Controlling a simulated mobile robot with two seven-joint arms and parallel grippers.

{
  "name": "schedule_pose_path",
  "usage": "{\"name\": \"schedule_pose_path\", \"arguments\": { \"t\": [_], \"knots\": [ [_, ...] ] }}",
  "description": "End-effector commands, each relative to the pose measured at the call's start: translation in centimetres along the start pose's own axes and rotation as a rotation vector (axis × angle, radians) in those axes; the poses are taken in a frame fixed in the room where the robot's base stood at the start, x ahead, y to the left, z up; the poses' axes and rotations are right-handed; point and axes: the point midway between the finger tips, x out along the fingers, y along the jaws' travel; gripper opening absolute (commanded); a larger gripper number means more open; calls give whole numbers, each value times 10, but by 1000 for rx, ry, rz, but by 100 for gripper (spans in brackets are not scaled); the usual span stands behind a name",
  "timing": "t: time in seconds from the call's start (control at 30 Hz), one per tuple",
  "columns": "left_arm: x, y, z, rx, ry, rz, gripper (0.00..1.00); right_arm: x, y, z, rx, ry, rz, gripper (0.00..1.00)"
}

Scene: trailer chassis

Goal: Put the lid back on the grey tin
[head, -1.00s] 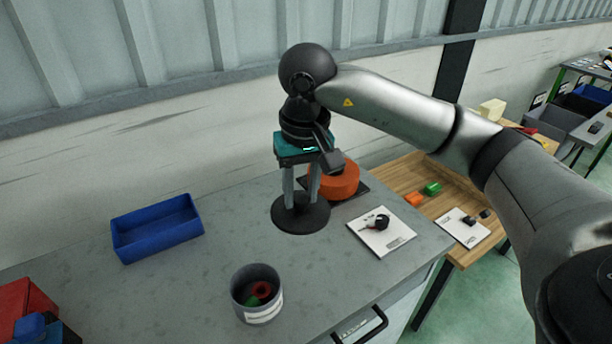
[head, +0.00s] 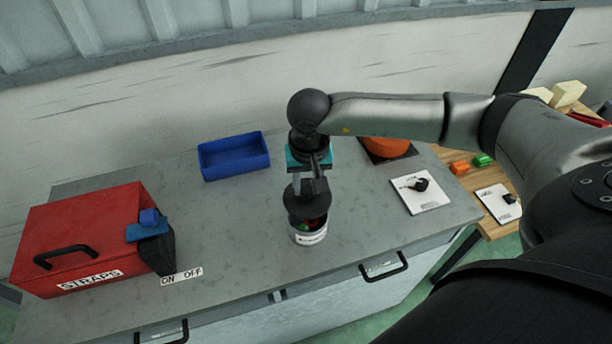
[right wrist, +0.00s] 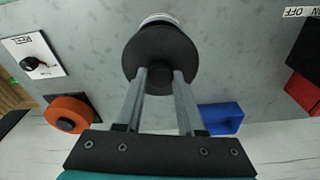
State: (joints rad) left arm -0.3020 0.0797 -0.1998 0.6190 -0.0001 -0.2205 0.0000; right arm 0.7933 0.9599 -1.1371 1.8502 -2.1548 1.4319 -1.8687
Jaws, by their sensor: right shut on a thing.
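The grey tin (head: 309,237) stands upright on the grey bench top, with red and green things showing inside its open front part. Its rim shows beyond the lid in the right wrist view (right wrist: 158,18). The dark round lid (head: 308,205) is held above the tin and covers the back part of its mouth in the head view. My right gripper (head: 309,188) is shut on the lid's knob, which also shows in the right wrist view (right wrist: 160,76). The lid looks tilted and not seated on the rim. My left gripper is not in view.
A red box (head: 85,235) labelled STRAPS stands at the left, with a blue block on its dark side part. An empty blue bin (head: 234,156) is behind. An orange round thing (head: 387,146) and a white card with a black knob (head: 420,194) are at the right.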

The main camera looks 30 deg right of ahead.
Motion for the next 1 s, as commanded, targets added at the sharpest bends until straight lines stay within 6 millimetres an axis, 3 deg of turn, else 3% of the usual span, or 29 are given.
{"name": "schedule_pose_path", "arguments": {
  "t": [0.63, 1.0],
  "knots": [
    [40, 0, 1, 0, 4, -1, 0, 56, 0, 7, -1, -1, 0, 0],
    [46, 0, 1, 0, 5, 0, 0, 61, 0, 7, -1, 0, 0, 0]
  ]
}}
